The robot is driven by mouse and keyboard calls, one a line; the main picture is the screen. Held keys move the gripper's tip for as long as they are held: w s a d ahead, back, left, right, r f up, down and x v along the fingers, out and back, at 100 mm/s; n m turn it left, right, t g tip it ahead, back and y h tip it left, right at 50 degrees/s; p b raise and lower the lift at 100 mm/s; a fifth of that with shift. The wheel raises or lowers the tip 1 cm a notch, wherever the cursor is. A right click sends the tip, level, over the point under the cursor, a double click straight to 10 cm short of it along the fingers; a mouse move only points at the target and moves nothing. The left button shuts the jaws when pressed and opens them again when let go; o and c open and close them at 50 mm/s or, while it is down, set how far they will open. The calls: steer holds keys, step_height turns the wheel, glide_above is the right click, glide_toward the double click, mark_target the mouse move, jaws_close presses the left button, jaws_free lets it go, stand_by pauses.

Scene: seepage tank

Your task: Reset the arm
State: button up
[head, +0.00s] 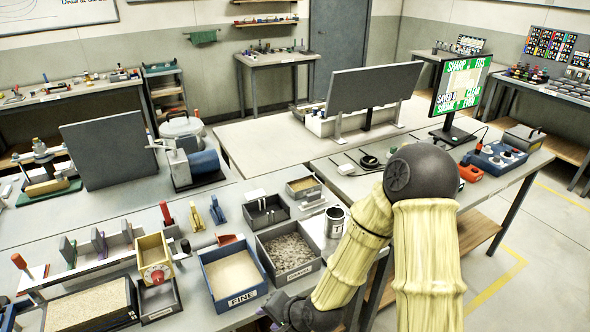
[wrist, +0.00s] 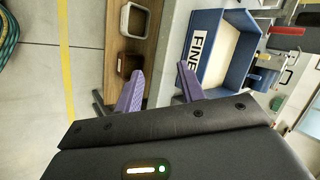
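My arm, in pale yellow ribbed sleeves with a dark elbow joint, fills the lower right of the head view. It bends down over the front edge of the workbench. In the wrist view my gripper (wrist: 158,90) shows two purple fingers spread apart, with nothing between them. The blue bin labelled FINE (wrist: 218,50) lies beyond the fingers and to their right. In the head view this FINE bin (head: 241,299) holds pale sand and stands near the bench's front edge. My fingertips are not visible in the head view.
A monitor (head: 461,88) stands at the right. Below the bench, a wooden shelf (wrist: 132,40) holds small containers. Open floor (wrist: 35,90) lies at the wrist view's left.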

steer(key=s+d+r+n+g+h, duration=0.1)
steer(key=s+d+r+n+h, duration=0.1)
steer(key=d+r, duration=0.5)
steer(key=s+d+r+n+h+p, duration=0.1)
steer(key=s+d+r+n+h, duration=0.2)
steer(key=d+r, duration=0.4)
steer(key=d+n+h, duration=0.1)
steer(key=d, duration=0.6)
steer(key=shift+g+h, duration=0.3)
steer(key=shift+g, duration=0.1)
